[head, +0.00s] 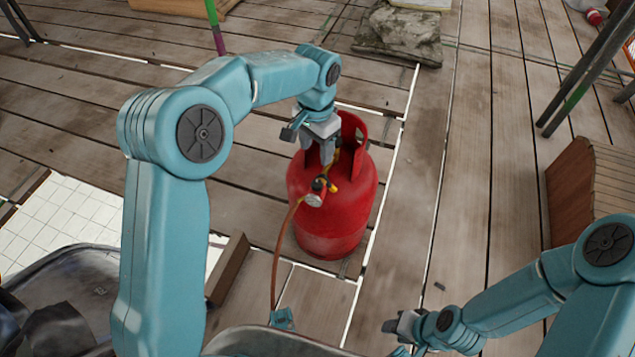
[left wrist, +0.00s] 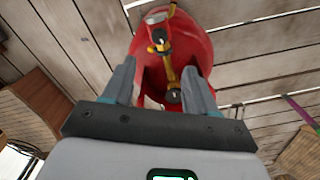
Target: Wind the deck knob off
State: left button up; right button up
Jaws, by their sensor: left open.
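A red gas bottle (head: 330,215) stands upright on the deck with a yellow valve and a red regulator (head: 316,193) at its top. My left gripper (head: 326,152) is over the bottle's top, inside its raised red collar. In the left wrist view my open left gripper (left wrist: 160,88) has one finger on each side of a small dark round knob (left wrist: 173,96) at the end of the yellow valve (left wrist: 168,60). No finger clearly touches the knob. In the head view the gripper hides the knob. My right gripper (head: 400,325) is low at right, its jaws unclear.
An orange hose (head: 279,255) runs from the regulator down to the front. A grey stone block (head: 400,33) lies behind the bottle. A wooden slatted piece (head: 590,185) stands at right. The plank deck between is mostly clear, with narrow gaps.

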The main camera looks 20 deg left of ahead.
aim_at(317, 183)
pick_arm(q)
notch_tip(317, 183, down, 13)
jog(key=b, duration=0.3)
jog(key=shift+r, duration=0.15)
jog(key=c, duration=1.1)
